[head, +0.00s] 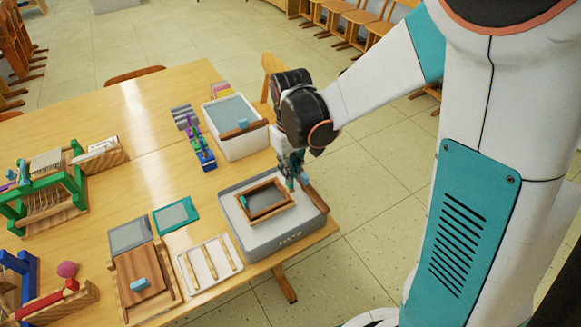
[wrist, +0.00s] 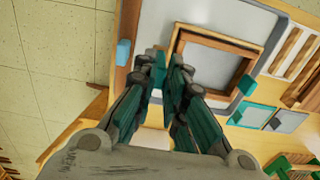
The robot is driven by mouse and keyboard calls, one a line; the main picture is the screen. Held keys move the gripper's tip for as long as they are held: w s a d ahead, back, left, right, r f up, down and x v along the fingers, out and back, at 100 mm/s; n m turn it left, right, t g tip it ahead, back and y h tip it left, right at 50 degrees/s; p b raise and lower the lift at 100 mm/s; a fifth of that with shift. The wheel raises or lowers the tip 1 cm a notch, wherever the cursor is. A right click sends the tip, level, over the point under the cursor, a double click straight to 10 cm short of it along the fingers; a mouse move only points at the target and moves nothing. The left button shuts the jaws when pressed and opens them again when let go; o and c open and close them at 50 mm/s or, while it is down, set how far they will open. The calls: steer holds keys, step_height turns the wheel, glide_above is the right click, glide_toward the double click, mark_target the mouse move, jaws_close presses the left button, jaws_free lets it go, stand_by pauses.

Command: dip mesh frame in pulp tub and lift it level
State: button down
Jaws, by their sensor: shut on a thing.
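The mesh frame (head: 272,212) is a brown wooden rectangle with a grey inside and small teal blocks at its ends. It lies roughly level within the outline of the grey tub (head: 291,236), which has lettering too small to read. I cannot tell whether the frame touches what is in the tub. My gripper (head: 291,180) is at the frame's far right end, pointing down. In the wrist view, my gripper (wrist: 168,65) is shut on the mesh frame (wrist: 215,40) at its near end. The fingers hide the held part.
A white tub (head: 241,149) with grey-blue contents and a wooden bar stands behind. A slatted white tray (head: 208,265), teal-edged screen (head: 175,215) and wooden press board (head: 140,283) lie to the left. The table's right edge is close to the grey tub.

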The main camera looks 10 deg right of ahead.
steer(key=shift+f+b, duration=2.55)
steer(key=shift+f, duration=0.8)
steer(key=shift+r, duration=0.1)
steer(key=shift+r+p, duration=2.6)
steer(key=shift+r, duration=0.85)
